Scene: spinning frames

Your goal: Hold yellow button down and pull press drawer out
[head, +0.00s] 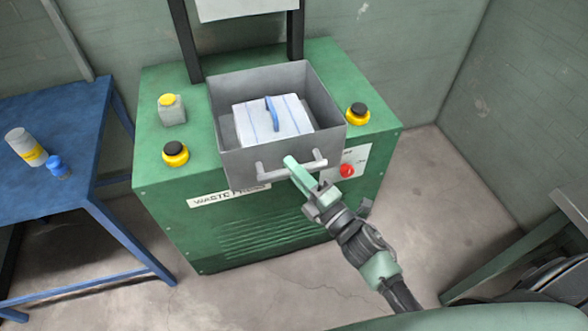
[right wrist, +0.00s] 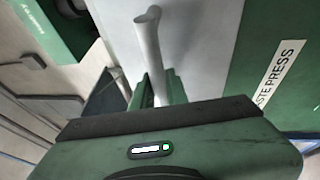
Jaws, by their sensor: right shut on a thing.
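The green waste press (head: 160,210) stands in the middle of the head view. Its open-topped grey drawer (head: 232,160) shows at the top, with its front hanging past the front edge and partly covering the label. The light grey bar handle (head: 318,163) is on the drawer's front. My right gripper (head: 300,172) is shut on this handle, which also shows between the fingers in the right wrist view (right wrist: 150,45). A yellow button (head: 167,99) tops a small grey box at the back left of the press. My left gripper is not in view.
A striped white block (head: 255,128) with a blue handle lies in the drawer. Two black-topped knobs with yellow collars (head: 175,154) (head: 357,114) flank it. A red knob (head: 346,171) is on the front. A blue table (head: 60,125) holds two bottles at left. Floor before the press is clear.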

